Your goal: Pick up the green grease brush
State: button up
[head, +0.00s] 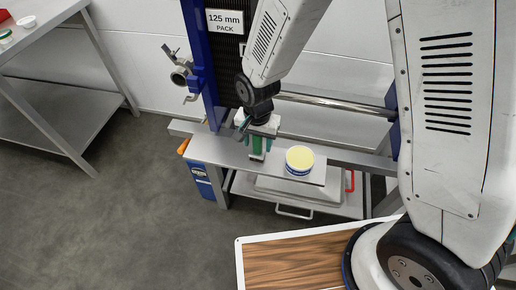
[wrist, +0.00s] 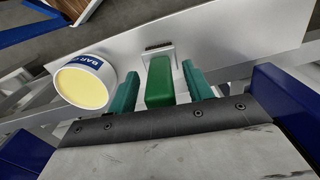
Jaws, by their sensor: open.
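In the head view the brush (head: 257,146) is a small green shape under my gripper. My gripper (wrist: 160,90) is open, with one teal finger on each side of the green handle. Narrow gaps show between the fingers and the handle, so they look apart from it.
A tub (head: 299,160) with a pale yellow top and blue-white label stands right of the brush; it also shows in the wrist view (wrist: 84,82). The narrow grey shelf (head: 215,149) carries both. A blue post (head: 207,60) rises behind. A side table (head: 40,35) stands far left.

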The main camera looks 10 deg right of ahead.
jog(key=shift+f, duration=0.8)
jog(key=c, duration=1.1)
jog(key=shift+r, duration=0.1)
